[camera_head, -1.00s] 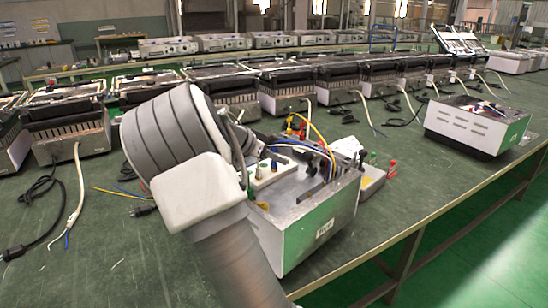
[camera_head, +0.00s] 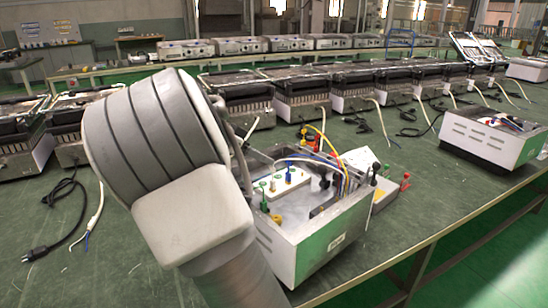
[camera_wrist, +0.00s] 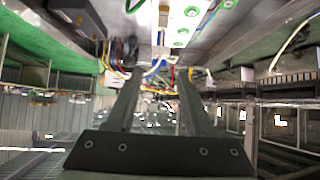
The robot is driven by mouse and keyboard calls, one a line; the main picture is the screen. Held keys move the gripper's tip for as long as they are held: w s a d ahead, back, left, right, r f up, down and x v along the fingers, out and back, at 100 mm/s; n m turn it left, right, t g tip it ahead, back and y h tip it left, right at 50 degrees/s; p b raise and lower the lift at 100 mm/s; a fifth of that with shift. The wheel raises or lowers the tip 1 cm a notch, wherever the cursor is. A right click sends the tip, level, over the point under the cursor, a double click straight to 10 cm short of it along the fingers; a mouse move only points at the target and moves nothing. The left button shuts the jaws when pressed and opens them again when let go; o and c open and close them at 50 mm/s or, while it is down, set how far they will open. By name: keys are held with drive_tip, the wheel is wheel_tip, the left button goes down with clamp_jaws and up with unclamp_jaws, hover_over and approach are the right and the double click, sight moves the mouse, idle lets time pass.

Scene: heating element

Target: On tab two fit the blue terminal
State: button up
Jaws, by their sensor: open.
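The open metal box (camera_head: 318,238) stands on the green table in the head view. Inside it is a white block (camera_head: 276,189) with green, white and blue upright pieces, one of them a blue terminal (camera_head: 289,174). Numbers on the tabs are too small to read. My arm hides my gripper in the head view. In the wrist view my gripper (camera_wrist: 158,78) is open, its two dark fingers apart. A blue wire (camera_wrist: 156,67) shows between and beyond the fingertips; I see no contact with it. A white strip with green round pieces (camera_wrist: 180,42) is at the top.
Yellow and red wires arch over the box's back side. A small light box (camera_head: 384,196) with red and green posts stands beside it. Another metal box (camera_head: 490,145) is at right. A loose cord with a black plug (camera_head: 36,254) lies at left.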

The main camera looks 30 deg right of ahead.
drive_tip(key=v, duration=0.4)
drive_tip(key=shift+p, duration=0.35)
drive_tip(key=s+a+n+t+y, duration=0.1)
drive_tip(key=s+a+n+y, duration=0.3)
drive_tip(key=s, duration=0.6)
drive_tip(key=s+a+f+n+t+y, duration=0.1)
drive_tip(key=s+a+n+t+y, duration=0.15)
drive_tip(key=s+a+n, duration=0.55)
drive_tip(key=s+a+n+y, duration=0.2)
drive_tip(key=s+n+y, duration=0.2)
drive_tip(key=s, duration=0.8)
wheel_tip(320, 180, up, 23)
drive_tip(key=p, duration=2.3)
drive_tip(key=shift+w+r+p, duration=0.2)
drive_tip(key=shift+w+p, duration=0.05)
drive_tip(key=shift+p, duration=0.05)
